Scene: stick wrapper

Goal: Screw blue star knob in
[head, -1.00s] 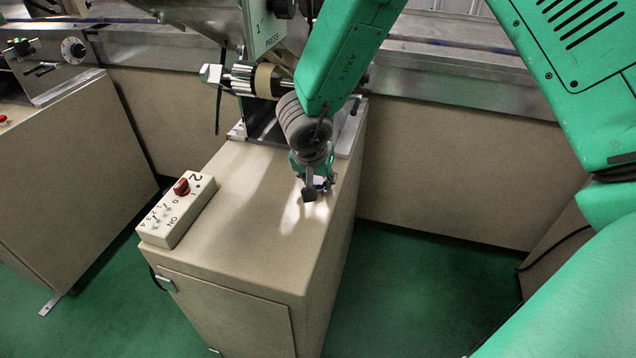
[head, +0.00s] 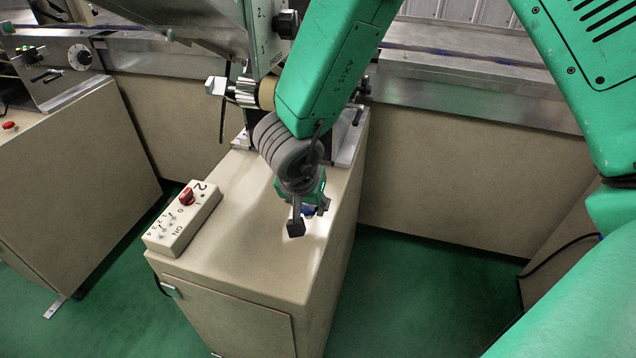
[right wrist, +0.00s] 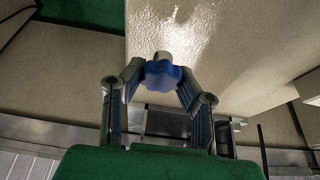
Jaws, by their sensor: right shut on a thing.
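The blue star knob (right wrist: 163,74) sits between the two fingers of my right gripper (right wrist: 160,80) in the right wrist view. A pale round end shows just beyond the knob. The fingers are shut on the knob. The hole or thread for the knob is not visible. My left gripper is not in view.
The beige cabinet (head: 250,255) stands below, with a control box (head: 183,218) with a red switch on its left side. Rollers and a metal machine frame (head: 258,92) rise behind. Green floor (head: 400,290) lies open to the right.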

